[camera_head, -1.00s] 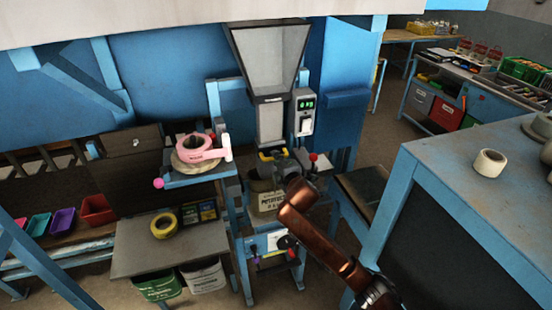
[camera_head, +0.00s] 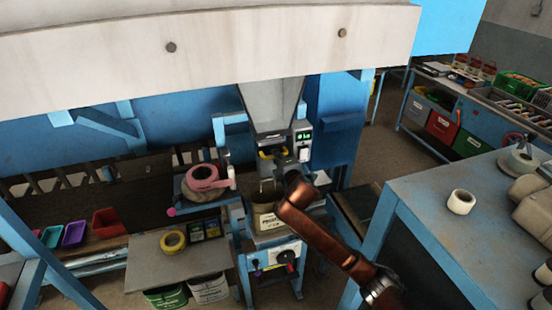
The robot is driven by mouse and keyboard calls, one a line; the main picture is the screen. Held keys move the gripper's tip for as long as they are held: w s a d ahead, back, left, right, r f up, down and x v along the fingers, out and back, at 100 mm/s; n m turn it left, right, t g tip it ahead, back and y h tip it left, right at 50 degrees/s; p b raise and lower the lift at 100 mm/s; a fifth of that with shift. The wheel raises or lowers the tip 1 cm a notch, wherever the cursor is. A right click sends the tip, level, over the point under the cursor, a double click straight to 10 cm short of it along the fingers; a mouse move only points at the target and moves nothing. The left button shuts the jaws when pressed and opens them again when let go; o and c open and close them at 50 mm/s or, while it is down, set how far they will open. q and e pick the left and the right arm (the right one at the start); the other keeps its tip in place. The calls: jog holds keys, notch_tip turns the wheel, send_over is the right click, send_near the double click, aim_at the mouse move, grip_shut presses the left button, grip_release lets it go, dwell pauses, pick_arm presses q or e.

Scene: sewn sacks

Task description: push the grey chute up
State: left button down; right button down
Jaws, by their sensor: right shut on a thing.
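The grey chute (camera_head: 270,108) hangs as a funnel at the middle of the sacking station, with its narrow spout pointing down; a pale beam hides its top. My right arm reaches in from the lower right, and my right gripper (camera_head: 284,166) is at the spout's lower end. It is shut on what seems to be the chute's lower part; the wrist largely hides the contact. Yellow parts (camera_head: 266,154) show beside the gripper. My left gripper is not in view.
A pale beam (camera_head: 200,40) crosses the top. A control box (camera_head: 304,142) with green lights is right of the spout. A pink-ringed roll (camera_head: 203,177) sits on a side stand.

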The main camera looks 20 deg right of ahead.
jog(key=shift+r+p, duration=0.35)
jog(key=shift+r, duration=0.7)
jog(key=c, duration=2)
grip_release()
jog(key=shift+f, duration=0.2)
jog(key=shift+s, duration=0.3)
jog(key=v, duration=1.1)
jog(key=shift+s+r, duration=0.1)
jog(key=shift+s, duration=0.1)
